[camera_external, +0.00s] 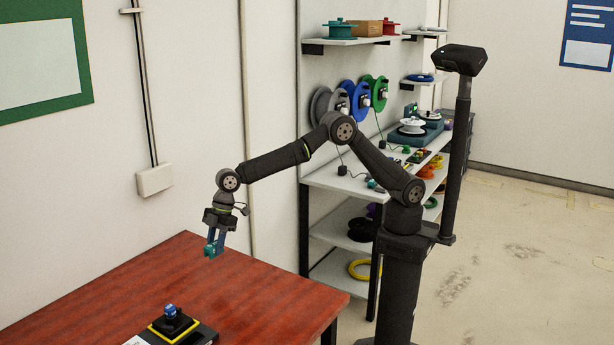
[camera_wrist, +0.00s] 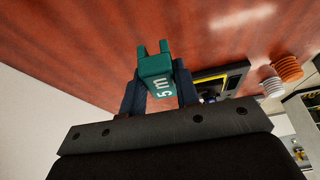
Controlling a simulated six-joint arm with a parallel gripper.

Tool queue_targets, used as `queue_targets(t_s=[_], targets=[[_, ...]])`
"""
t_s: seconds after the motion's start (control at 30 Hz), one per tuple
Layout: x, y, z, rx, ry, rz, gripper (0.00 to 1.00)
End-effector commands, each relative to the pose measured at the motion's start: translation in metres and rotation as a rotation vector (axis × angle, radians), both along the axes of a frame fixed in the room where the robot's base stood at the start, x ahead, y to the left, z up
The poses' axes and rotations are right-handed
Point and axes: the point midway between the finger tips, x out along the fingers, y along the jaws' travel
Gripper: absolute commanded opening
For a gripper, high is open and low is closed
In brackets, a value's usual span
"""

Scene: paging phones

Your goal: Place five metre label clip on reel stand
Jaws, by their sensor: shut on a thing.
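The teal label clip marked "5 m" (camera_wrist: 157,77) is held between the dark fingers of my gripper (camera_wrist: 160,92), with its two prongs pointing away from the wrist. In the external view, my gripper (camera_external: 214,235) is shut on the clip (camera_external: 211,250), above the far part of the red-brown table. A black stand with a yellow-edged base and a blue top (camera_external: 171,322) stands at the table's near edge. I cannot tell for sure whether it is the reel stand. A black and yellow item (camera_wrist: 236,77), partly hidden by my gripper, shows in the wrist view.
The wooden table (camera_external: 200,282) is mostly clear. An orange ribbed piece (camera_wrist: 288,68) and a white one (camera_wrist: 272,86) lie right in the wrist view. Behind my arm, a shelf unit (camera_external: 340,182) holds several coloured reels and small parts.

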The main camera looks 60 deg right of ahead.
Motion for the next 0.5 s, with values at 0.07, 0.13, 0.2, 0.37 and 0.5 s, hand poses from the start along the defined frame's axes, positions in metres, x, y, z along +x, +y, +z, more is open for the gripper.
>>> queue_targets(t_s=[0.07, 0.13, 0.2, 0.37, 0.5], targets=[[-0.023, 0.018, 0.005, 0.003, 0.0, 0.056, 0.07], [-0.037, 0.029, 0.009, 0.006, 0.001, 0.091, 0.07], [-0.046, 0.035, 0.01, 0.006, 0.001, 0.116, 0.07], [-0.055, 0.042, 0.013, 0.008, 0.001, 0.138, 0.07], [-0.054, 0.041, 0.013, 0.008, 0.001, 0.137, 0.07]])
